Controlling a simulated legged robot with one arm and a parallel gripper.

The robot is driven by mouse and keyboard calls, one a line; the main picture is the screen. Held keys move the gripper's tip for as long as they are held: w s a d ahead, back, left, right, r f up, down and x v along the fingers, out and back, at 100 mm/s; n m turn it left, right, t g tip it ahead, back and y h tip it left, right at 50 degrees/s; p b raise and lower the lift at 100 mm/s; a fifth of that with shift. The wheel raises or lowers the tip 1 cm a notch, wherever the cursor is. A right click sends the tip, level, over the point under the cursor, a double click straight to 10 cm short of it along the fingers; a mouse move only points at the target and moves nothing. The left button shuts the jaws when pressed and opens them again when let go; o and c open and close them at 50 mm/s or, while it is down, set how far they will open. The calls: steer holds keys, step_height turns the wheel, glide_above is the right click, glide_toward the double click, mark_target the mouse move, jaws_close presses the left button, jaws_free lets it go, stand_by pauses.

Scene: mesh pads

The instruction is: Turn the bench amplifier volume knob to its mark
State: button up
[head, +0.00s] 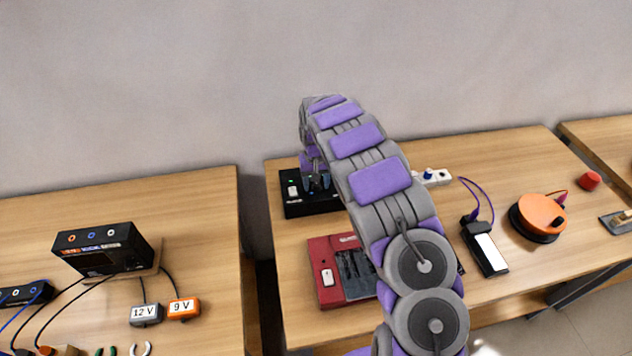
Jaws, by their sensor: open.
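A low black box (293,207) with a white switch and a small green light stands at the back left of the right-hand bench; it looks like the bench amplifier. My gripper (319,188) reaches down over this box with its dark fingers close to the top face. The fingers are open and small in the picture. The volume knob and its mark are not clear to me; the gripper and arm cover part of the box. I cannot tell whether the fingers touch anything.
A red box (324,290) with a white switch sits in front, partly behind my arm. Right of it are a black device (485,247), an orange-topped reel (540,216), a red cap (589,181) and a power strip (436,179). A gap separates the left bench (205,220).

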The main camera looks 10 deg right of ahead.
mark_target(316, 184)
steer(key=shift+r, duration=0.1)
step_height(316, 184, up, 17)
steer(key=p, duration=0.3)
stand_by(0.5)
steer(key=s+d+r, duration=0.1)
steer(key=s+r, duration=0.3)
steer(key=s, duration=0.4)
steer(key=s+d+r+m, duration=0.1)
steer(key=s+r, duration=0.2)
steer(key=s, duration=0.4)
steer(key=s+d+r, duration=0.1)
steer(key=s+r, duration=0.3)
steer(key=s, duration=0.4)
steer(key=s+a+f+g, duration=0.1)
steer(key=s, duration=1.2)
steer(key=s+a+f+n, duration=0.1)
steer(key=s+a+f, duration=0.1)
steer(key=s, duration=1.1)
steer(key=shift+f+g, duration=0.3)
steer(key=shift+g, duration=0.1)
